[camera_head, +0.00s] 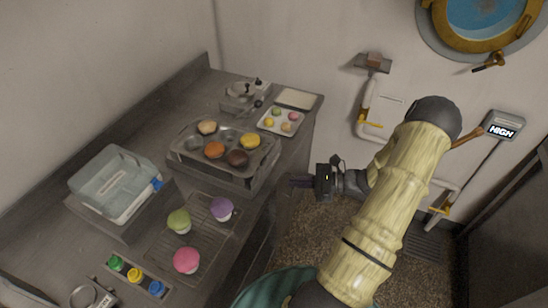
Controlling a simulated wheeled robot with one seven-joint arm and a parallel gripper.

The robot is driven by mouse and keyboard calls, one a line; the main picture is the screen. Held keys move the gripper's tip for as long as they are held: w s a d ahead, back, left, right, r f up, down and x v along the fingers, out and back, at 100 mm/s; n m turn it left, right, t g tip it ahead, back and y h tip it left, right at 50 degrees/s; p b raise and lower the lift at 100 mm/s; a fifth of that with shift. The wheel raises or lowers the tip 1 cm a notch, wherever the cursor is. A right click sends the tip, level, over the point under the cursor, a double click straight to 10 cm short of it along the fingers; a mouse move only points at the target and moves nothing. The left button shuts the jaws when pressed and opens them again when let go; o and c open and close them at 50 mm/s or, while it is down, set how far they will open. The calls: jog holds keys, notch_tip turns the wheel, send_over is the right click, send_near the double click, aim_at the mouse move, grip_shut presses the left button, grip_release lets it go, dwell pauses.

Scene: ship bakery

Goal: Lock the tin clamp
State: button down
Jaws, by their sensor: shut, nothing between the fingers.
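The muffin tin (191,151) sits on a grey raised stand (218,179) on the counter, with brown, orange and yellow cakes in some cups and other cups empty. Behind it is a small metal device with dark knobs (240,95); I cannot tell whether this is the tin clamp or whether any clamp is locked. My gripper (299,182) is shut and empty. It points left, in the picture to the right of the stand and near the counter's right edge, apart from the tin. My sleeved arm covers part of the floor and wall.
A small tray of coloured cakes (268,124) and a pale board (297,98) are at the back. A clear bin (117,180), a rack with cupcakes (205,207) and coloured bottles (135,276) fill the left and front. A wall box reads HIGH (502,126).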

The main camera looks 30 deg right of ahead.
aim_at(266, 158)
jog(key=d+m+t+h, duration=0.1)
jog(key=d+m+t, duration=0.3)
jog(key=d+t, duration=0.1)
jog(key=shift+d+h, duration=0.3)
jog(key=shift+d, duration=0.45)
jog(key=p+x, duration=0.6)
jog(key=x, duration=0.7)
jog(key=shift+a+r, duration=0.1)
jog(key=shift+w+a+p, duration=0.25)
jog(key=shift+w+p, duration=0.1)
jog(key=shift+w, duration=0.05)
jog(key=shift+d+b, duration=0.1)
jog(key=shift+b, duration=0.2)
